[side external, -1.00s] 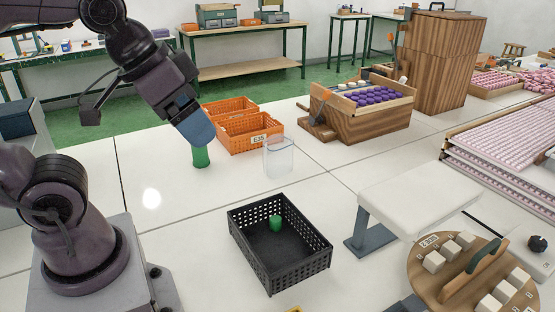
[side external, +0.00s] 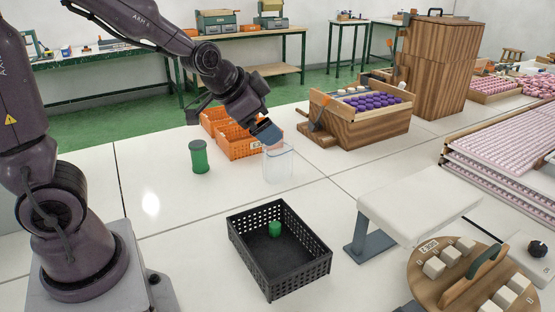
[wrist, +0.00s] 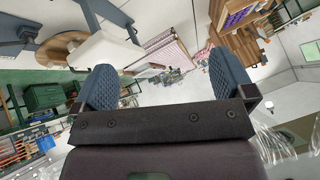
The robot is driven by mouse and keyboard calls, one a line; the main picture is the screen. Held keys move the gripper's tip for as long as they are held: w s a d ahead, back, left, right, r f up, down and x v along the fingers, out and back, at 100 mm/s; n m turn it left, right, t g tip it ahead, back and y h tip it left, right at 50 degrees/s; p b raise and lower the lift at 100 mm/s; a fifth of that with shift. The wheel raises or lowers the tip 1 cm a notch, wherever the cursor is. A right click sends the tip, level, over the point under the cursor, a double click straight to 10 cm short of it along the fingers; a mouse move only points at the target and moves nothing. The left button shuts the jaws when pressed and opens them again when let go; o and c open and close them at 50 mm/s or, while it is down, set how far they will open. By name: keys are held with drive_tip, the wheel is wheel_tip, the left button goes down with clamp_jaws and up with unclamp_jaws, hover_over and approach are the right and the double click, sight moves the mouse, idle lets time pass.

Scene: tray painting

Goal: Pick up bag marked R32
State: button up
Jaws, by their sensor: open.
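I cannot make out a bag marked R32 in either view. My gripper (side external: 268,133) is in the air by the front of the orange crates, just above the clear container. In the wrist view my gripper (wrist: 162,68) shows two blue ridged fingers wide apart with nothing between them. The front orange crate (side external: 232,142) has a white label, partly hidden by my gripper, and its inside is mostly hidden. A second orange crate (side external: 212,115) stands behind it. The clear container (side external: 278,165) stands on the white table in front of the crates; I see no mark on it.
A green cylinder (side external: 199,157) stands left of the crates. A black perforated tray (side external: 312,268) holds a small green object (side external: 275,229). A wooden box (side external: 368,128) of purple pieces, a white stand (side external: 415,200) and a round wooden board (side external: 425,285) are right.

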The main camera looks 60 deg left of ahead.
drive_tip(key=w+a+f+m+t+y, duration=0.25)
drive_tip(key=a+f+m+y, duration=0.2)
drive_tip(key=a+f, duration=0.35)
drive_tip(key=w+a+f+m+t+y, duration=0.1)
drive_tip(key=w+a+f+m+y, duration=0.4)
drive_tip(key=a, duration=0.6)
drive_tip(key=m+t+h, duration=0.6)
drive_tip(key=m+h, duration=0.2)
drive_tip(key=m, duration=1.3)
approach(267, 156)
drive_tip(key=shift+w+a+f, duration=0.2)
drive_tip(key=shift+a+f, duration=0.05)
drive_tip(key=shift+a, duration=0.05)
drive_tip(key=w, duration=0.4)
drive_tip(key=w+a, duration=0.1)
drive_tip(key=w, duration=0.3)
drive_tip(key=w+a, duration=0.1)
drive_tip(key=w, duration=0.3)
drive_tip(key=shift+w+a+r, duration=0.1)
drive_tip(key=shift+w+a, duration=0.1)
drive_tip(key=shift+w, duration=0.1)
drive_tip(key=c, duration=1)
